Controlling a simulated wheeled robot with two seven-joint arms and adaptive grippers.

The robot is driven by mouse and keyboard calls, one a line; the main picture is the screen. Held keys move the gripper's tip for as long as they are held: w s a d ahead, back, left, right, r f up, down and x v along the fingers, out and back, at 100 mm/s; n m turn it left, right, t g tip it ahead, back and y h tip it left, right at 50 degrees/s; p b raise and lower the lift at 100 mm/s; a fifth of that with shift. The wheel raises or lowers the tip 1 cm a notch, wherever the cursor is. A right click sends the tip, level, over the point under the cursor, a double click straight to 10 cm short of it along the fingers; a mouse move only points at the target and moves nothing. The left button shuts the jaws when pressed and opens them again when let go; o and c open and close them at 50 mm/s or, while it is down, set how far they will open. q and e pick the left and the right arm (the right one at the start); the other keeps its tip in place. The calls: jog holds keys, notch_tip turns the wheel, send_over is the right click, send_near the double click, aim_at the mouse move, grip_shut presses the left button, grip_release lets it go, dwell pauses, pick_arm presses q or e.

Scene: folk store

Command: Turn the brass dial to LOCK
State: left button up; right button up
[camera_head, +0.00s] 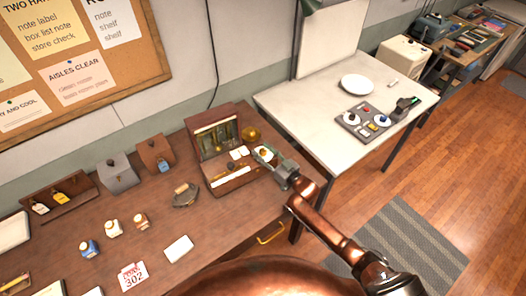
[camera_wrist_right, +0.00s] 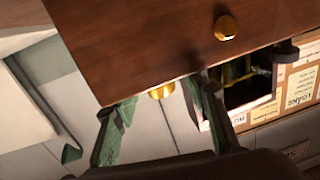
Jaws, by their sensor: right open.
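The open wooden case (camera_head: 232,184) stands on the brown table, with its lid raised at the back. A round brass piece (camera_head: 251,133) shows at its right side; I cannot tell whether it is the dial or read any lettering on it. My right gripper (camera_head: 266,157) is at the case's right edge, open. In the right wrist view, a brass knob (camera_wrist_right: 161,91) shows between the open fingers, partly hidden by a wooden edge. A second brass knob (camera_wrist_right: 226,27) sits on the wooden face (camera_wrist_right: 140,40) above. Touch is unclear. My left gripper is out of view.
Small bottles (camera_head: 113,228), a grey box (camera_head: 117,172), a card marked 302 (camera_head: 132,276) and a white block (camera_head: 178,248) lie on the table to the left. A white table (camera_head: 310,98) with a plate (camera_head: 357,84) and control panel stands at right.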

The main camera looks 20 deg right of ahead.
jog(key=shift+c, duration=0.2)
grip_shut()
dwell(0.4)
jog(key=shift+f, duration=0.1)
